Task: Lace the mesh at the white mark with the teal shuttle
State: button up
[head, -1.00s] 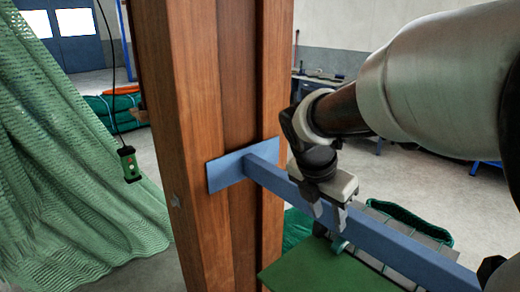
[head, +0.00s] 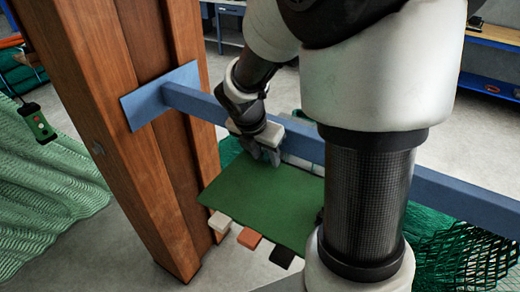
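My gripper (head: 265,160) points down at the far edge of the green board (head: 262,196), close to the blue beam. Its fingertips are small and partly hidden, and I cannot tell whether they hold anything. I cannot make out the teal shuttle for certain in the head view. White, orange and black ends (head: 248,237) stick out from under the board's near edge. Green mesh hangs at the left (head: 45,200), and darker green netting (head: 465,250) shows at the lower right behind my arm. I see no white mark on the mesh.
A thick wooden post (head: 120,120) stands left of the board. A blue beam (head: 440,185) runs from its blue plate to the right, behind my arm. A green hanging control box (head: 37,122) is at the left. A workbench (head: 495,40) stands at the back right.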

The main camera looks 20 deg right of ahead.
grip_shut()
grip_release()
jog(key=shift+r, duration=0.15)
jog(key=p+v, duration=0.2)
jog(key=v, duration=1.4)
jog(key=s+a+m+t+y, duration=0.1)
jog(key=s+m, duration=0.3)
jog(key=m, duration=0.4)
jog(key=s+a+r+m+t+y, duration=0.1)
jog(key=s+m, duration=0.4)
jog(key=m, duration=0.4)
jog(key=s+a+m+y, duration=0.1)
jog(key=s+m, duration=0.4)
jog(key=m, duration=0.3)
jog(key=shift+s+r+m+t+y, duration=0.1)
jog(key=shift+r+m+t+y, duration=0.2)
jog(key=shift+r+t, duration=0.1)
